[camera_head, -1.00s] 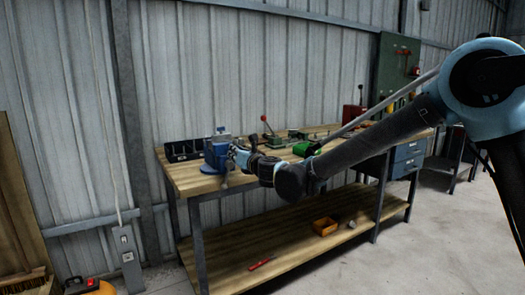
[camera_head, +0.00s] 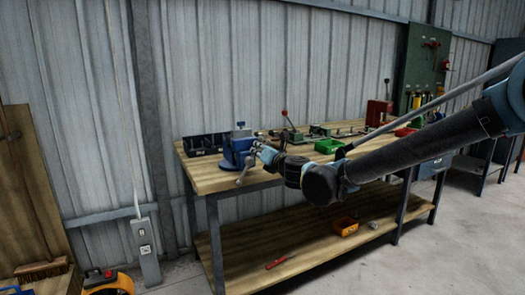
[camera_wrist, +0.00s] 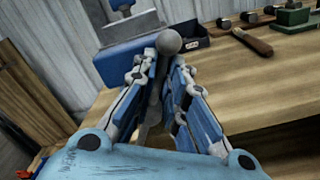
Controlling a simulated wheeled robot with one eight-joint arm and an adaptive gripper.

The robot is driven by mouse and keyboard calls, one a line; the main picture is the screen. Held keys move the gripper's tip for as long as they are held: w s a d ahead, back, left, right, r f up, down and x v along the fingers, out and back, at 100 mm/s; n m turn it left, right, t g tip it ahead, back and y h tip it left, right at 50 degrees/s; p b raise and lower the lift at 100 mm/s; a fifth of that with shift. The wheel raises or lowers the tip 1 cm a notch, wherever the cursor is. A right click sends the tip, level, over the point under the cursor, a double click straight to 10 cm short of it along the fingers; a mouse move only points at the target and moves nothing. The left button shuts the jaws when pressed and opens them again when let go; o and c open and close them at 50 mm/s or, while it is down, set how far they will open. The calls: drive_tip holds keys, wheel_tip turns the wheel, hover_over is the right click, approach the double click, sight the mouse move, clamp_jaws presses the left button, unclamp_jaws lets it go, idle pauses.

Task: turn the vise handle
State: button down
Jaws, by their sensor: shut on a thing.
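The blue vise (camera_head: 238,150) stands at the left end of the wooden workbench. In the wrist view its blue body (camera_wrist: 130,52) is beyond my fingers. The grey vise handle (camera_head: 243,172) hangs at a slant below the vise's front in the head view. My gripper (camera_head: 253,158) is at the vise's front right. In the wrist view my gripper (camera_wrist: 160,85) is shut around the handle bar, and the handle's round ball end (camera_wrist: 169,42) shows above the fingertips. The lower part of the bar is partly hidden between the fingers.
The workbench (camera_head: 215,180) also bears a black bin (camera_head: 203,144), a green bin (camera_head: 328,146) and a red-knobbed lever tool (camera_head: 287,125). A hammer (camera_wrist: 252,40) lies near the vise.

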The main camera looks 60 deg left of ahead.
drive_tip(key=shift+w+d, duration=0.1)
drive_tip(key=shift+w, duration=0.3)
drive_tip(key=c, duration=1.7)
unclamp_jaws()
drive_tip(key=shift+o, duration=0.5)
drive_tip(key=shift+s, duration=0.2)
drive_tip(key=shift+d, duration=0.1)
drive_tip(key=s+d, duration=0.1)
drive_tip(key=d, duration=1)
drive_tip(key=shift+s+d, duration=0.25)
drive_tip(key=shift+d, duration=0.1)
